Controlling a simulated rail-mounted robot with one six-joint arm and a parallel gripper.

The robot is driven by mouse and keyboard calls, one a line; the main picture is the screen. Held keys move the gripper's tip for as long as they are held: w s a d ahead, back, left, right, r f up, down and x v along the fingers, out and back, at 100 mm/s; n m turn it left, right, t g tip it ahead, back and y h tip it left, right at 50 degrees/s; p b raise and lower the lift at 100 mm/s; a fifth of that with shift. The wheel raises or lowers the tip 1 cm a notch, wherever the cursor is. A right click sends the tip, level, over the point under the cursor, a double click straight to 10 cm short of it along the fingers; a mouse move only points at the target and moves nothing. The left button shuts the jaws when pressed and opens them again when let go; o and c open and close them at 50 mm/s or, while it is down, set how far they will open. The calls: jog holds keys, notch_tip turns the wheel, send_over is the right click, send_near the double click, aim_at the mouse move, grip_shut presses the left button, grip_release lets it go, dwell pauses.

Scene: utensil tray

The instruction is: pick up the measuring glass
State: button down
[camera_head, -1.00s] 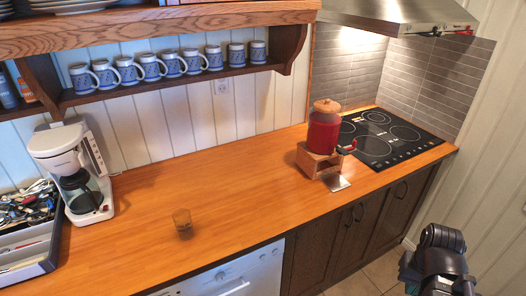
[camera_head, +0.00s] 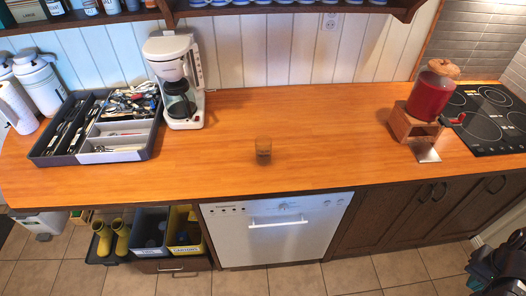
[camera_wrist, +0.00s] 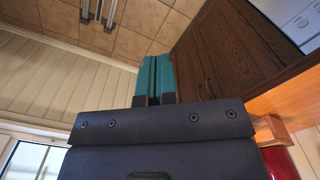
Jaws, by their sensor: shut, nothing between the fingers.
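The measuring glass (camera_head: 263,150) is a small, see-through amber-looking cup. It stands upright on the wooden counter (camera_head: 320,125), to the right of the coffee maker and above the white dishwasher front. In the wrist view my gripper (camera_wrist: 154,62) shows its teal fingers pressed together with nothing between them. In the head view only part of my dark arm shows at the lower right corner, far from the glass and in front of the cabinets. The glass does not show in the wrist view.
A white coffee maker (camera_head: 172,80) and a grey utensil tray (camera_head: 82,155) stand left of the glass. A red drink dispenser (camera_head: 431,94) on a wooden stand (camera_head: 410,124) and a black cooktop (camera_head: 490,120) are at the right. The counter around the glass is clear.

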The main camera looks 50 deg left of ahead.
jog(key=c, duration=1.8)
grip_release()
jog(key=o, duration=1.6)
